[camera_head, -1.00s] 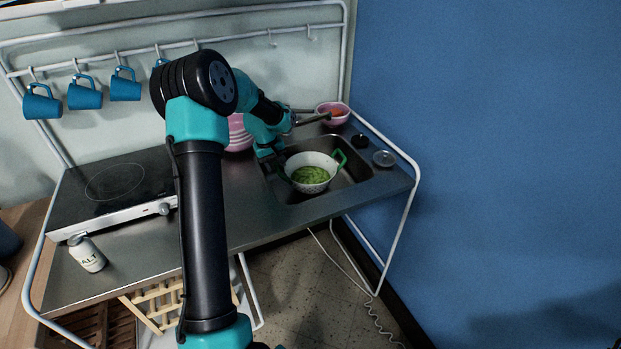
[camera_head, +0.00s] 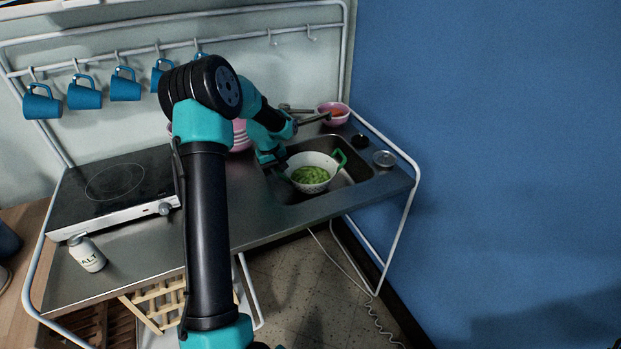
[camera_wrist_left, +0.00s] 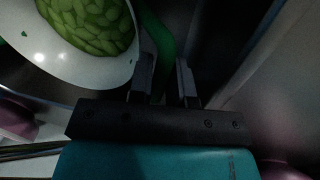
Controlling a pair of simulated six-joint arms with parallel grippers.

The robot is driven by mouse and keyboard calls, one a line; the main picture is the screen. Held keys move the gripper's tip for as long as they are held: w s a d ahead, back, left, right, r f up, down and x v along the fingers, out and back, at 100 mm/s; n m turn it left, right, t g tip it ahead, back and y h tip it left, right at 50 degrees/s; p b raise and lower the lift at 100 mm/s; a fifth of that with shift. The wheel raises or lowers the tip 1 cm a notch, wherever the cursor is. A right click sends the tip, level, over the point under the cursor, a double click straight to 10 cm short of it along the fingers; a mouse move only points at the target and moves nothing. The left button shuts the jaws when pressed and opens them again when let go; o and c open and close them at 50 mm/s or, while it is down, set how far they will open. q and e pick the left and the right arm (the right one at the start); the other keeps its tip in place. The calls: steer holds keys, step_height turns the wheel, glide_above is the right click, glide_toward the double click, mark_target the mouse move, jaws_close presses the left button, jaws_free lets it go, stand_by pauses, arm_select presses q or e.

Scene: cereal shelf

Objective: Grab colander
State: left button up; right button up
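The colander (camera_head: 311,180) is white with green handles and holds green contents. It sits in the sink at the right part of the counter. In the left wrist view the colander (camera_wrist_left: 118,66) fills the upper left, with its green handle (camera_wrist_left: 157,42) passing between my fingers. My left gripper (camera_head: 279,172) is at the colander's left side. In the left wrist view the left gripper (camera_wrist_left: 165,82) is open, one finger on each side of the handle. Whether a finger touches the handle is unclear. My right gripper is not in view.
The sink (camera_head: 355,171) surrounds the colander. The faucet (camera_head: 313,119) and a pink bowl (camera_head: 333,112) stand behind it. Striped pink bowls (camera_head: 241,136) are partly hidden by my arm. A stove (camera_head: 115,190) and a salt shaker (camera_head: 87,253) are at left.

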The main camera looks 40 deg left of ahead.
arm_select(q)
jaws_close()
steer(key=shift+r, duration=0.2)
stand_by(0.4)
steer(key=shift+r, duration=4.8)
